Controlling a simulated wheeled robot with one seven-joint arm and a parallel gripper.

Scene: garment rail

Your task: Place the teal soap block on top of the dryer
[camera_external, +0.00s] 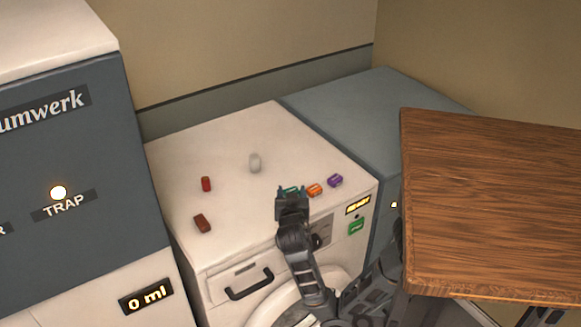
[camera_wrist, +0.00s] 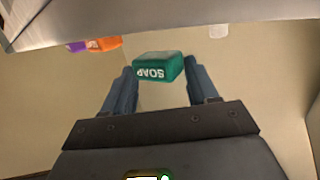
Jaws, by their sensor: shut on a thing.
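The teal soap block (camera_wrist: 158,68), marked SOAP, sits between the two fingers of my gripper (camera_wrist: 160,85) in the wrist view, with its lettering upside down. My gripper is shut on it. In the external view my gripper (camera_external: 291,191) is over the front part of the white machine's top (camera_external: 230,140), and only a little of the teal block (camera_external: 292,190) shows. I cannot tell whether the block touches that top. A blue-grey machine (camera_external: 345,105) stands directly right of the white one. No readable label tells which is the dryer.
An orange block (camera_external: 314,190) and a purple block (camera_external: 335,181) lie just right of my gripper. A grey-white piece (camera_external: 255,162), a red piece (camera_external: 206,184) and a dark red block (camera_external: 202,223) are farther left. A wooden tabletop (camera_external: 490,210) is at right. The blue-grey top's visible part is clear.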

